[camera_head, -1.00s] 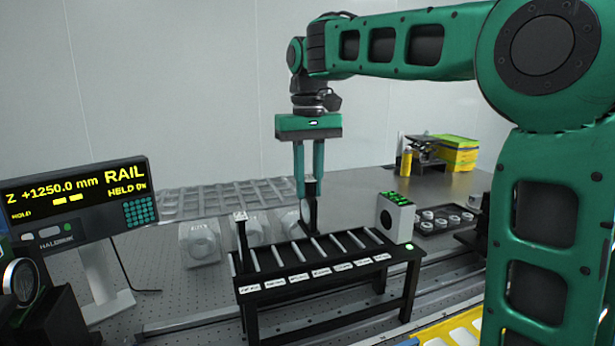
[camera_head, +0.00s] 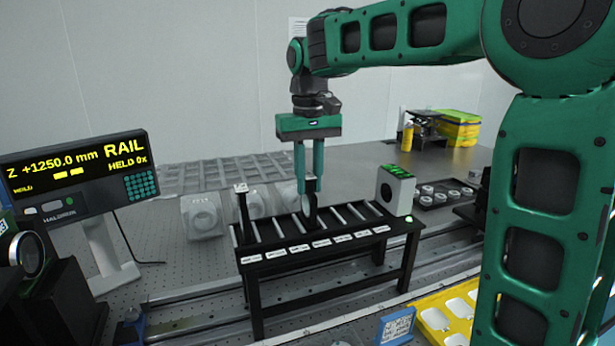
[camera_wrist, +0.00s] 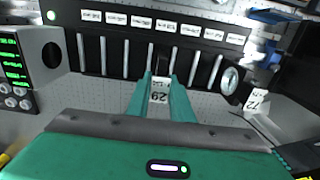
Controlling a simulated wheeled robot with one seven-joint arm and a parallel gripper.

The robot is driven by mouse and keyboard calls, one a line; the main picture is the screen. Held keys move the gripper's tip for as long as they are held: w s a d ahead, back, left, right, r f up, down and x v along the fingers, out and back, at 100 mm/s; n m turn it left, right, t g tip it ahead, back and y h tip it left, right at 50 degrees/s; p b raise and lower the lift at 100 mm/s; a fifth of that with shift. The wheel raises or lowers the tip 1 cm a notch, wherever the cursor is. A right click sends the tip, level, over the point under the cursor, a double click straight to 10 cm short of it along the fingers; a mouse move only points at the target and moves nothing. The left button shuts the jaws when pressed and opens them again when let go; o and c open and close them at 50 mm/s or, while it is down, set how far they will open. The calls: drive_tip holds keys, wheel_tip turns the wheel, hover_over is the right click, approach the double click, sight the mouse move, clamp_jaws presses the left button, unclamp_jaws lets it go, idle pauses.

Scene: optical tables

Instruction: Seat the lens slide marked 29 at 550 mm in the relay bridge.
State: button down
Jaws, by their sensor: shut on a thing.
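My gripper (camera_head: 311,184) is shut on the lens slide marked 29 (camera_head: 310,209), a dark upright plate with a round lens. In the wrist view its white tag reads 29 upside down (camera_wrist: 160,96), between my fingertips (camera_wrist: 160,84). The relay bridge (camera_head: 256,266) is a black table-like frame with several crosswise slots and a row of white labels along its front, too small to read. The slide is at the bridge's slots, left of the middle in the head view. Whether its foot touches or sits in a slot I cannot tell.
A slide marked 72 (camera_wrist: 256,100) stands at the bridge's left end (camera_head: 241,212) in the head view. A grey box with green lights (camera_head: 396,190) is at the right end. The display (camera_head: 80,186) reads Z +1250.0 mm.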

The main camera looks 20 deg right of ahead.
drive_tip(key=shift+f, duration=0.2)
idle(0.6)
drive_tip(key=c, duration=1)
unclamp_jaws()
drive_tip(key=shift+c, duration=0.2)
drive_tip(key=shift+r, duration=0.15)
drive_tip(key=shift+r, duration=4.85)
